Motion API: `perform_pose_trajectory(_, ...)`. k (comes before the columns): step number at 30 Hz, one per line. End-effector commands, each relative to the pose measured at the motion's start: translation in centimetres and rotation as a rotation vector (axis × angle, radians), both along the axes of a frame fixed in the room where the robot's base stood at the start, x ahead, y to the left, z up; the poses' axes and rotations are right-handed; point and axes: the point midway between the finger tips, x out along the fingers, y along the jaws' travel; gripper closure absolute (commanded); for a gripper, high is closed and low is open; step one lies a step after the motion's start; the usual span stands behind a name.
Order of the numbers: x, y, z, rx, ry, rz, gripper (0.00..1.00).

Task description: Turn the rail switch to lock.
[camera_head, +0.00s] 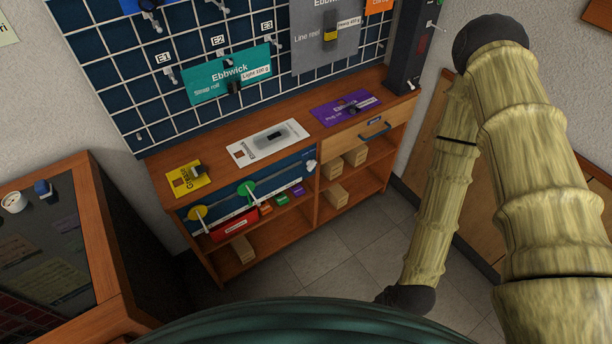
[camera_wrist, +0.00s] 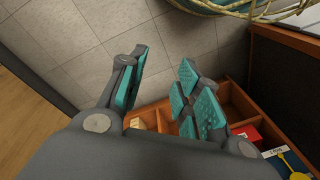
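A blue rail (camera_head: 224,202) runs along the front of the wooden bench. It carries a yellow round knob (camera_head: 197,213), a green round knob (camera_head: 246,188) and a small white piece (camera_head: 311,165) at its right end. No part is legibly marked as the rail switch or as lock, so I cannot tell which one it is or its setting. In the wrist view the yellow knob (camera_wrist: 297,176) shows at the bottom right corner. My gripper (camera_wrist: 162,72) is open and empty, with its teal-padded fingers apart, to the left of the knob and touching nothing visible.
The bench top (camera_head: 222,168) holds yellow, white and purple cards. Wooden blocks (camera_head: 337,193) and a red box (camera_head: 234,225) sit on shelves below. A grid board (camera_head: 130,70) hangs behind. A dark console (camera_head: 60,230) stands at left. The tiled floor (camera_head: 335,255) in front is clear.

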Motion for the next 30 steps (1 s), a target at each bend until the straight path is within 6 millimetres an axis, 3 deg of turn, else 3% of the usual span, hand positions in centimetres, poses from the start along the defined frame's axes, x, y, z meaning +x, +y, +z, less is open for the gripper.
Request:
perform_pose_trajectory(1,0.9,1.1,-2.4,0.033,-0.018,-0.007,0.67)
perform_pose_trajectory(12,8.4,8.7,-7.4,0.259,-0.172,-0.027,0.67)
perform_pose_trajectory(21,15.4,13.4,-9.2,0.425,-0.325,-0.047,0.67)
perform_pose_trajectory(30,22.7,16.2,-9.0,0.573,-0.507,-0.066,0.67)
